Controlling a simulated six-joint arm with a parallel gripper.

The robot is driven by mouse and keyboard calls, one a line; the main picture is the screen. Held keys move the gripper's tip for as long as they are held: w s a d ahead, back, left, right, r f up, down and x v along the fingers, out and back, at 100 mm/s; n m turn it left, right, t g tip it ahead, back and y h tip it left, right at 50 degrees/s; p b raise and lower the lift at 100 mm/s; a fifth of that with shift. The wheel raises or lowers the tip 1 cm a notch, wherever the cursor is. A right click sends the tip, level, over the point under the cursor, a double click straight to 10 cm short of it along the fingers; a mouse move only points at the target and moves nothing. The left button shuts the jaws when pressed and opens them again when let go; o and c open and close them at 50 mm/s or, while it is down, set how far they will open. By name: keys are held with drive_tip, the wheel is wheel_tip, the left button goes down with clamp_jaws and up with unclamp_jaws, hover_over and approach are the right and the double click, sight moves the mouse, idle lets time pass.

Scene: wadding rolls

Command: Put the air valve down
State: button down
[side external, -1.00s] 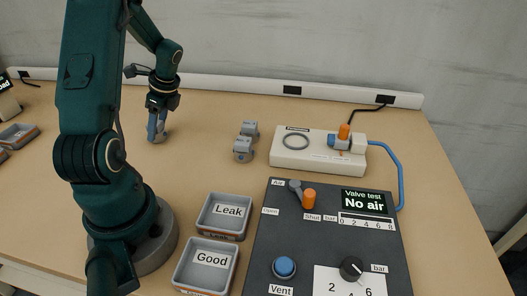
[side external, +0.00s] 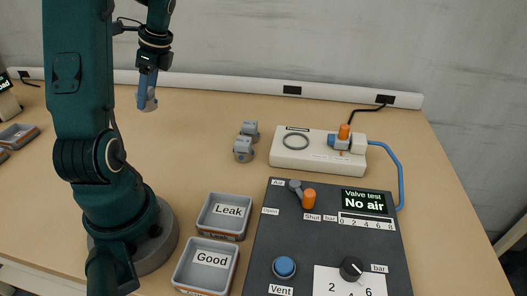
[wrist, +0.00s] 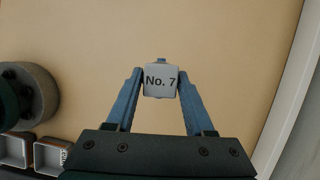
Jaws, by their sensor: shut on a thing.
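My gripper (side external: 147,88) is shut on a small grey valve marked "No. 7" (wrist: 160,80). In the wrist view the two blue fingers (wrist: 160,92) clasp its sides, with the label facing the camera. In the side view the held valve (side external: 149,103) hangs at the fingertips, at the far left of the table, and looks raised above it. Two more grey valves (side external: 248,130) (side external: 243,150) stand on the table to the right.
A white test stand (side external: 305,160) holds a valve with an orange top (side external: 344,131). The dark panel (side external: 325,240) reads "No air". Trays marked Leak (side external: 225,229) and Good (side external: 207,281) stand left of the panel. Bare table surrounds the gripper.

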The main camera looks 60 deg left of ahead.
drive_tip(key=d+r+n+g+h, duration=0.2)
drive_tip(key=d+n, duration=0.6)
drive_tip(key=d, duration=2.1)
drive_tip(key=shift+t+h, duration=0.4)
drive_tip(key=shift+t, duration=0.1)
drive_tip(key=s+d+f, duration=0.1)
drive_tip(key=d+f, duration=0.1)
drive_tip(key=d, duration=0.1)
drive_tip(key=s+d+f, duration=0.1)
drive_tip(key=d+f, duration=0.1)
drive_tip(key=d, duration=0.2)
drive_tip(key=s+d+f, duration=0.2)
drive_tip(key=d+f, duration=0.1)
drive_tip(key=shift+s+d, duration=0.1)
drive_tip(key=shift+d, duration=0.15)
drive_tip(key=shift+d+f, duration=0.1)
drive_tip(key=shift+f, duration=2)
drive_tip(key=shift+f, duration=0.15)
drive_tip(key=c, duration=0.5)
unclamp_jaws()
drive_tip(key=shift+c, duration=0.2)
